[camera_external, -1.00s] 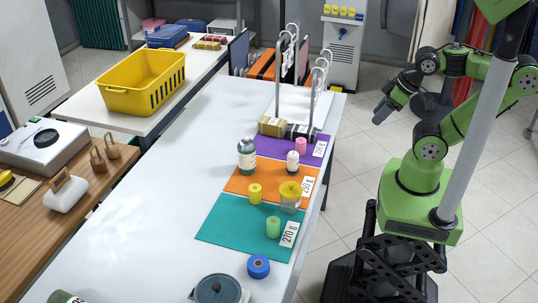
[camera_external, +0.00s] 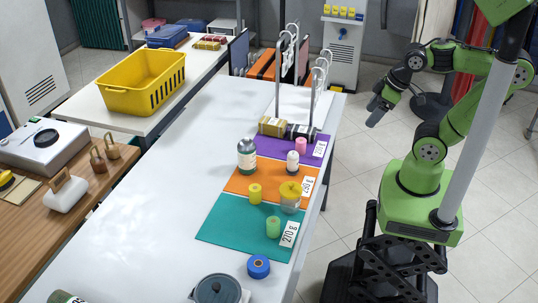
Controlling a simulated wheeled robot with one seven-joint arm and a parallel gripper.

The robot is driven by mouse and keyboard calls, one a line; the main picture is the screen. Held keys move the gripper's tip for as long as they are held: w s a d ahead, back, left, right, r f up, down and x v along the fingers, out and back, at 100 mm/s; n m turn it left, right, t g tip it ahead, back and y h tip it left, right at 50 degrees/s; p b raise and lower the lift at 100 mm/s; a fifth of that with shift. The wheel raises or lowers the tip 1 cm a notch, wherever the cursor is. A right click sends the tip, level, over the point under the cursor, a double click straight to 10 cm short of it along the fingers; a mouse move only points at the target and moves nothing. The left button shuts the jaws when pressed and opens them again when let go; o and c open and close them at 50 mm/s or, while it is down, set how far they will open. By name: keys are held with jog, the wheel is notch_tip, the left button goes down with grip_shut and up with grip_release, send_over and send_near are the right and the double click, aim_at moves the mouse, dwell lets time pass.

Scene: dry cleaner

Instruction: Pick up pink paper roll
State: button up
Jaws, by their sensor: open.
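The pink paper roll (camera_external: 301,146) stands upright on the purple mat (camera_external: 263,146) toward the far end of the white table.
A metal rack (camera_external: 316,95) rises behind the roll. A gold tin (camera_external: 272,126) lies at its foot. An orange mat (camera_external: 233,184) and a teal mat (camera_external: 225,220) with several rolls and jars lie nearer. The table's left side is mostly clear.

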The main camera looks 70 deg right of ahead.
jog(key=w+d+f+n+g+y+b, duration=0.1)
jog(key=w+f+n+g, duration=0.15)
jog(key=w, duration=0.35)
jog(key=w+d+f+n+g+y+b, duration=0.1)
jog(key=w+d+f+b, duration=0.1)
jog(key=w+f, duration=0.25)
jog(key=n+t+y+b, duration=0.4)
jog(key=n+t+y, duration=0.25)
jog(key=y, duration=0.25)
send_near(301, 140)
jog(key=shift+m+t, duration=0.3)
jog(key=shift+m, duration=0.1)
jog(key=b+x, duration=0.2)
jog(key=x, duration=0.3)
jog(key=f+b+x, duration=0.1)
jog(key=x, duration=0.4)
jog(key=shift+s+f+b, duration=0.1)
jog(key=shift+b, duration=0.3)
jog(key=shift+c, duration=0.3)
jog(key=c, duration=1)
